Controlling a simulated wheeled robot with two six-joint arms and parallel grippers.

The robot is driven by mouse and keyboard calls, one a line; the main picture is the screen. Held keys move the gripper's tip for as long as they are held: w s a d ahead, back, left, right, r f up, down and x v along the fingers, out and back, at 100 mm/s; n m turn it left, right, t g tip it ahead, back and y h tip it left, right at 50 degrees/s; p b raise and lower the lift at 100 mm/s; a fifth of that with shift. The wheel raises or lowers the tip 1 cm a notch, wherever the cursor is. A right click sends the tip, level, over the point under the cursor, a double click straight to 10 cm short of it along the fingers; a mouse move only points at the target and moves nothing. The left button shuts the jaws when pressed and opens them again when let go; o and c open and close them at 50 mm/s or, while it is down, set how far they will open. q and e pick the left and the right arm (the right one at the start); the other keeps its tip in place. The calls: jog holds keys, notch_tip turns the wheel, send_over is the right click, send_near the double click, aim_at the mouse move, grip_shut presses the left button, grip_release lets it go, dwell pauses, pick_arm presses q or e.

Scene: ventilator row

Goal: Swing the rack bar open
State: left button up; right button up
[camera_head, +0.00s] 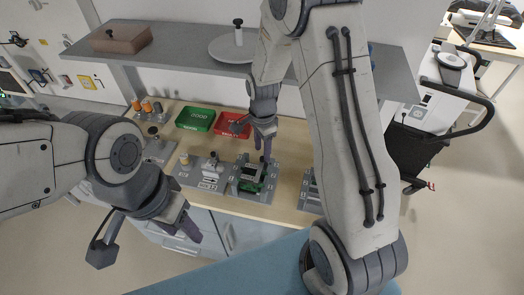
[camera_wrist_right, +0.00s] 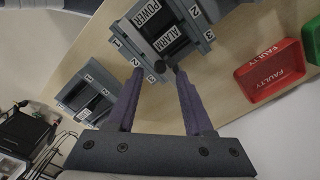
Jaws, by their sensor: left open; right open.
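The middle grey rack (camera_head: 240,191) stands on the wooden counter and holds a green-edged module. In the right wrist view the same rack (camera_wrist_right: 205,45) shows POWER and ALARM labels and slot numbers. A dark bar-like part (camera_wrist_right: 180,47) lies across it near the ALARM label; I cannot tell its exact extent. My right gripper (camera_head: 264,148) is open above the rack. In the right wrist view its fingertips (camera_wrist_right: 158,72) stand on either side of the rack's near edge, holding nothing; contact is unclear. My left gripper (camera_head: 183,230) is open and empty, in front of the counter.
A green tray (camera_head: 196,118) and a red FAULTY tray (camera_wrist_right: 272,72) stand behind the racks. Other grey fixtures sit to the left (camera_head: 203,170) and right (camera_head: 310,191). A grey shelf (camera_head: 180,52) overhangs the counter, with a white disc (camera_head: 226,50) on it.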

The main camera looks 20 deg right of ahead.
aim_at(262, 160)
jog(key=shift+f, duration=1.35)
grip_shut()
dwell(0.4)
